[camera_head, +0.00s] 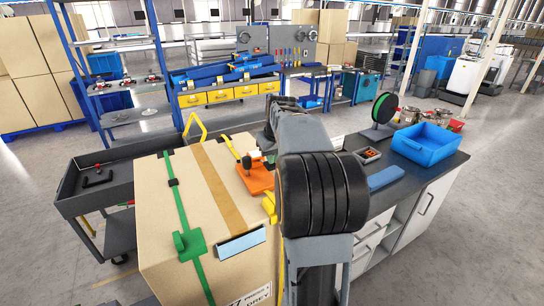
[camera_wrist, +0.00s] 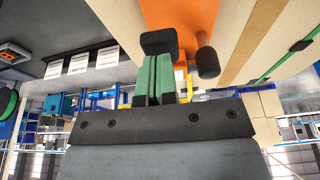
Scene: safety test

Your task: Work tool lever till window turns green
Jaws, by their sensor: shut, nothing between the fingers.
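The orange tool (camera_head: 258,181) sits on top of a large cardboard box (camera_head: 160,215). It has a dark upright handle, and a small white part shows at its top. In the wrist view the orange tool body (camera_wrist: 190,14) is at the top, with a dark round-ended lever (camera_wrist: 207,60) sticking out from it. My gripper (camera_wrist: 155,72) has its green-padded fingers shut and empty, left of the lever and apart from it. A black block (camera_wrist: 158,43) shows at the fingertips; I cannot tell whether it touches them. In the head view my arm hides the gripper. I cannot make out the window or its colour.
A green strap (camera_head: 181,205) runs over the box. A dark cart (camera_head: 92,177) stands to the left. On the right, a dark bench holds a blue bin (camera_head: 425,144) and a black-and-green spool (camera_head: 384,108). A workbench with yellow drawers (camera_head: 220,95) stands behind.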

